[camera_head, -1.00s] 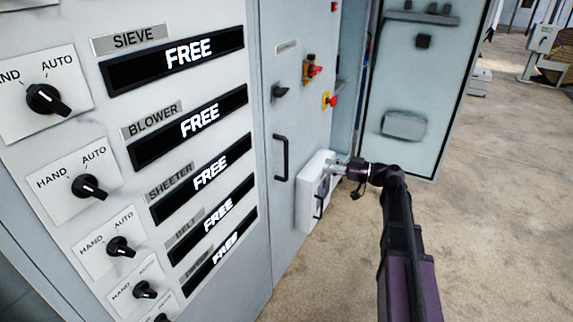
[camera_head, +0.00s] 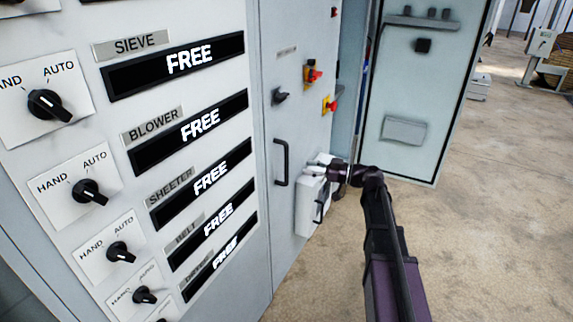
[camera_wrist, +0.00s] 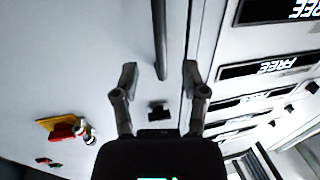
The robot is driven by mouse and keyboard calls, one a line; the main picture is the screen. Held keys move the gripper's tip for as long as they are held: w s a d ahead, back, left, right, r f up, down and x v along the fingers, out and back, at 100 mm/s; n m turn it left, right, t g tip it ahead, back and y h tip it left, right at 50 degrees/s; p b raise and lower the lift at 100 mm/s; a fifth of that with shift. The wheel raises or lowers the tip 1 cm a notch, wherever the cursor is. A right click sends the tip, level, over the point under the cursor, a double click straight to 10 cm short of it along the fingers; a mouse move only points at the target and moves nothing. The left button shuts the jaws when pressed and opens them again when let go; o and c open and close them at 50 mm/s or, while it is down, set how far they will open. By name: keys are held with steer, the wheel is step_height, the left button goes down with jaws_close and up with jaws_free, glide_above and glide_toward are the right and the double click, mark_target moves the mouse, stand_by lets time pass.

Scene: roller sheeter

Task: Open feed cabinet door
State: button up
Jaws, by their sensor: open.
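A grey cabinet door (camera_head: 297,125) stands closed in the middle of the head view. A black vertical bar handle (camera_head: 281,160) is on it. My gripper (camera_head: 316,165) is open, just right of the handle in the head view, with a visible gap. In the wrist view my gripper's spread fingers (camera_wrist: 160,74) face the door, and the dark handle bar (camera_wrist: 159,40) reaches down in line with the gap between them. Whether the fingers straddle the bar in depth, I cannot tell. The gripper holds nothing.
A white box (camera_head: 311,207) with its own small handle sits low beside my gripper. The door carries a black rotary switch (camera_head: 280,96) and red-yellow switches (camera_head: 313,73). A light-blue door (camera_head: 410,90) stands open behind my arm. The floor (camera_head: 500,220) at right is clear.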

glide_above(286, 182)
steer(key=shift+w, duration=0.4)
jaws_close()
